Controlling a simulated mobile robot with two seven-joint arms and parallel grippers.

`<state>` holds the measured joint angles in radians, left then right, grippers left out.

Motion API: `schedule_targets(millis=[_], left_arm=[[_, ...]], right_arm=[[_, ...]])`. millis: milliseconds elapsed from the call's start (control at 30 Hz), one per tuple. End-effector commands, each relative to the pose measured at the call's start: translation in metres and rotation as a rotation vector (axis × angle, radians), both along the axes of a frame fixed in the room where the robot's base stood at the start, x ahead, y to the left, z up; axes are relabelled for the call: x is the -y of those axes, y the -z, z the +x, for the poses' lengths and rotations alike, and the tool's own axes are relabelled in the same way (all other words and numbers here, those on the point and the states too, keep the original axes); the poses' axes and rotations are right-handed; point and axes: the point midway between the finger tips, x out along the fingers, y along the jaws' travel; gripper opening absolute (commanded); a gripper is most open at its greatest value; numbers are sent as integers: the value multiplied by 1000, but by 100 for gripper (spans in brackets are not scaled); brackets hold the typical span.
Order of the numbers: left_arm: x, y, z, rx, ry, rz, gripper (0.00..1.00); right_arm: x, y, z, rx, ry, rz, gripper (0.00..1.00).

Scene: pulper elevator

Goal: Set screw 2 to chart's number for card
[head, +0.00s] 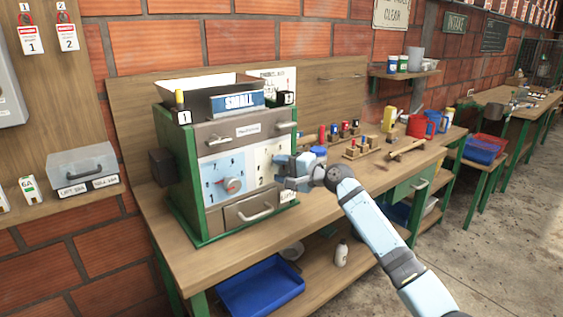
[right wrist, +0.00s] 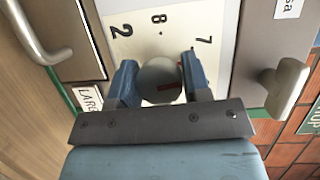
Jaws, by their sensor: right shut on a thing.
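The green-framed machine (head: 178,165) stands on the bench. Its left dial plate (head: 211,170) carries a round knob with a red mark (head: 231,186). My right gripper (head: 283,174) is at the right dial plate (head: 262,153), hiding its knob in the head view. In the right wrist view my blue fingers (right wrist: 158,66) are shut on a round grey knob (right wrist: 155,78) with a dark red mark; 2, 8 and 7 show around it. I cannot tell which number it points to. A blue SMALL card (head: 238,102) stands on top. A chart (head: 287,78) behind is partly hidden and unreadable.
A drawer handle (right wrist: 38,35) and a pale knob-like handle (right wrist: 284,85) flank the dial in the right wrist view. A red mug (head: 417,126) and small coloured-top items stand on the bench to the right. A blue bin (head: 262,290) sits on the shelf below.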

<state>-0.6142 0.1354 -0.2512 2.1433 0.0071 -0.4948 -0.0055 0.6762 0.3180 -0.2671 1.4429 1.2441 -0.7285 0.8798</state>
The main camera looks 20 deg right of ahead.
Motion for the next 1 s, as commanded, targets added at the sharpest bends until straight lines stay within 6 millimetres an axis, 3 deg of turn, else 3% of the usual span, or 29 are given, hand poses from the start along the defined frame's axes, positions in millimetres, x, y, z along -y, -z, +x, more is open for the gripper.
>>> schedule_targets(millis=[733, 1000], left_arm=[[-3, -37, -5, -82, -39, -30, 43], [-7, -63, -5, -44, -24, -2, 43]], right_arm=[[-1, -1, -1, 237, -4, -669, 20], [0, -1, -1, 324, -4, -907, 20]])
